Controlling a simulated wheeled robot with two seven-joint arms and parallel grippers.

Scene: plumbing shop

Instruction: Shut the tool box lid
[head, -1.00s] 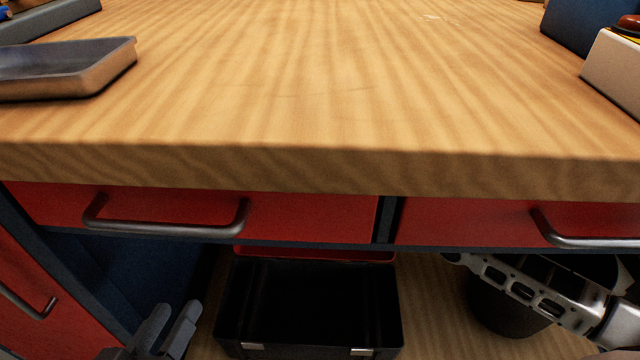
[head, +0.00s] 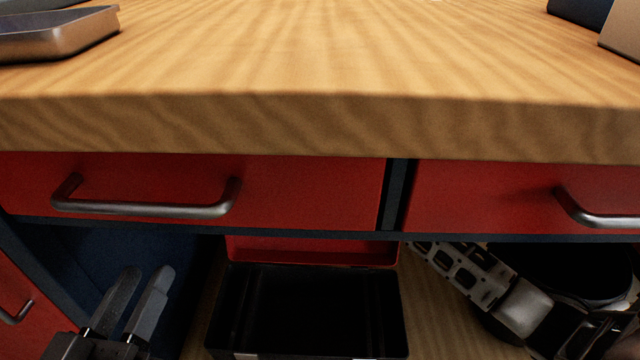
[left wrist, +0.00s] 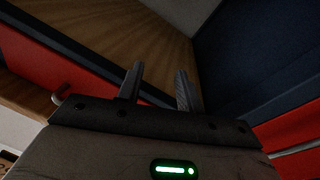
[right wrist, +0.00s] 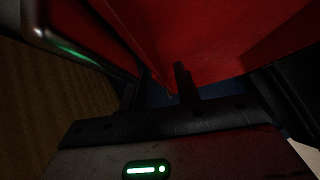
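The black tool box (head: 305,310) stands open on the floor under the workbench in the head view. Its red lid (head: 312,251) is raised at the back, its top hidden by the bench. My left gripper (head: 148,285) is open and empty, left of the box and apart from it; its two fingers also show in the left wrist view (left wrist: 158,80). My right arm reaches under the bench right of the box; its gripper is hidden there. In the right wrist view my right gripper (right wrist: 157,85) looks open, close to a red surface (right wrist: 210,35) that I cannot identify for certain.
The wooden bench top (head: 320,60) and red drawers with a left handle (head: 145,208) and right handle (head: 600,218) overhang the box. A metal tray (head: 55,35) is on the bench.

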